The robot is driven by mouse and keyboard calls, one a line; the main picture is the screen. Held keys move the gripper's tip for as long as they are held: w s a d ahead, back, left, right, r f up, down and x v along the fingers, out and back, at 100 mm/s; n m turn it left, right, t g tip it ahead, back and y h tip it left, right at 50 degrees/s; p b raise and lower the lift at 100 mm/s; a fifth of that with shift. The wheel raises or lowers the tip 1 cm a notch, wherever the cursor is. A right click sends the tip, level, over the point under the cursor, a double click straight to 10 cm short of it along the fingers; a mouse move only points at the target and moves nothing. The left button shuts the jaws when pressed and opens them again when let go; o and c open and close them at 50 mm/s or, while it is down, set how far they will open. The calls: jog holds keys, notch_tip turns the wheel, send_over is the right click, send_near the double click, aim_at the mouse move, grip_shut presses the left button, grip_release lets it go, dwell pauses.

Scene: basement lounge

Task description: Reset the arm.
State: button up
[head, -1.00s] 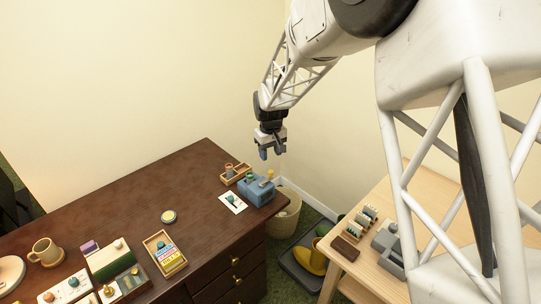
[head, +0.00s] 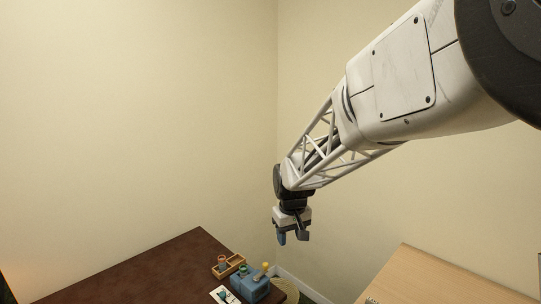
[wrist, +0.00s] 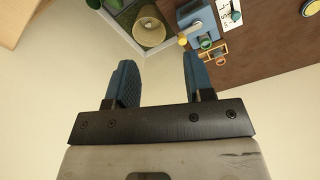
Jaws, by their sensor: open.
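My gripper (head: 292,237) hangs at the end of my raised arm, in the air above the far right corner of the dark desk, near the room corner. Its two blue fingers are apart with nothing between them.
The dark wooden desk (head: 150,275) carries a blue box (head: 250,285), a small wooden tray (head: 229,266) and a white card (head: 220,294). A wicker bin (wrist: 150,30) stands on the floor beside it. A light wood table (head: 430,280) is at right. The air around my gripper is clear.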

jog(key=s+d+r+m+t, duration=0.1)
jog(key=s+d+r, duration=0.3)
jog(key=s, duration=0.4)
jog(key=s+d+r+m, duration=0.1)
jog(key=s+d+r, duration=0.3)
jog(key=s, duration=0.5)
jog(key=s+d+m, duration=0.1)
jog(key=s+d, duration=0.1)
jog(key=s, duration=0.6)
jog(key=s+d+m, duration=0.1)
jog(key=s+d, duration=0.1)
jog(key=s, duration=0.6)
jog(key=shift+s+d+r+m+t, duration=0.3)
jog(key=shift+d+t, duration=0.1)
